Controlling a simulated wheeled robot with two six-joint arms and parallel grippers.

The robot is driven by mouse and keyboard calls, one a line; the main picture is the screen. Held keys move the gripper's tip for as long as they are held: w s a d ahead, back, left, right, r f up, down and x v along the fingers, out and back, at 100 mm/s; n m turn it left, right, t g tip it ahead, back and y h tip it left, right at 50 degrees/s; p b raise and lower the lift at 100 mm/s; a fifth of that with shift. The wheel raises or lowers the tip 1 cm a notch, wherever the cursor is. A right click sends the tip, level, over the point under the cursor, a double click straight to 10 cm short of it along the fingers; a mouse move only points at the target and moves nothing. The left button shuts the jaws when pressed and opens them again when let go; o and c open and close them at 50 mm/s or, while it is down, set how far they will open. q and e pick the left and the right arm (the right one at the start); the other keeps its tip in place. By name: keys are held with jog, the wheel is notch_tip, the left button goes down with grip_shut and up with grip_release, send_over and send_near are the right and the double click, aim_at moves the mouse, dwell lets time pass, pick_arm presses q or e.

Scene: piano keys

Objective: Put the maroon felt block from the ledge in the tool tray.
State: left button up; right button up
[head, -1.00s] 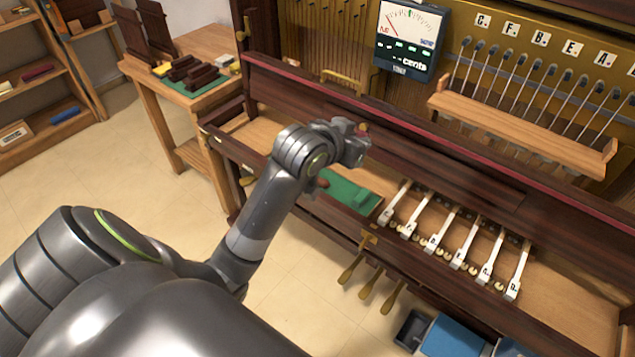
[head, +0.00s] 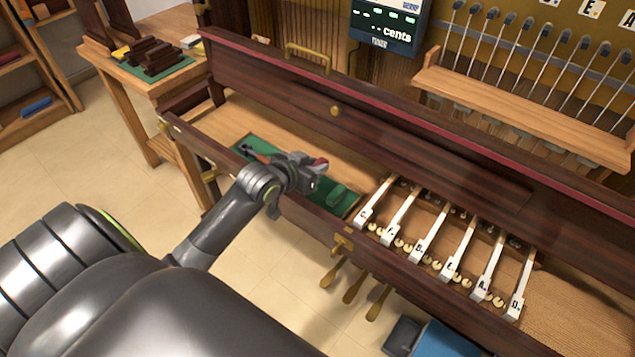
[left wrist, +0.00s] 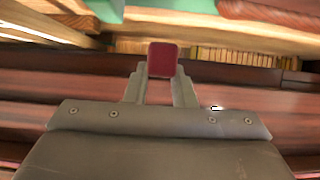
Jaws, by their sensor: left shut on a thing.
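The maroon felt block (head: 320,164) is at the tip of my left gripper (head: 312,172). In the left wrist view the gripper (left wrist: 160,88) is shut on the block (left wrist: 162,60), which sits between the two fingertips. A green-lined tray (head: 340,194), apparently the tool tray, lies in the open key bed left of the white keys. My gripper and forearm are in front of part of it and hide its middle. A tool with a reddish handle (head: 252,153) lies at its left end. My right gripper is not in view.
White lettered keys (head: 428,225) stand right of the tray. The dark front rail (head: 305,215) runs before it, and the maroon-edged fallboard (head: 400,125) rises behind. A wooden side table (head: 150,85) with dark blocks is at the back left. Bare wood (head: 230,115) shows behind the tray.

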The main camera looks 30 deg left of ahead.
pick_arm(q)
jog(key=shift+f, duration=0.7)
notch_tip(320, 180, down, 4)
jog(key=shift+r+b, duration=0.2)
jog(key=shift+b, duration=0.25)
jog(key=shift+f, duration=0.3)
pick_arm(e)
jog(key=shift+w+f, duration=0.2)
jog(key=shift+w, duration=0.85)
pick_arm(q)
jog(key=shift+f, duration=0.15)
jog(key=o, duration=0.9)
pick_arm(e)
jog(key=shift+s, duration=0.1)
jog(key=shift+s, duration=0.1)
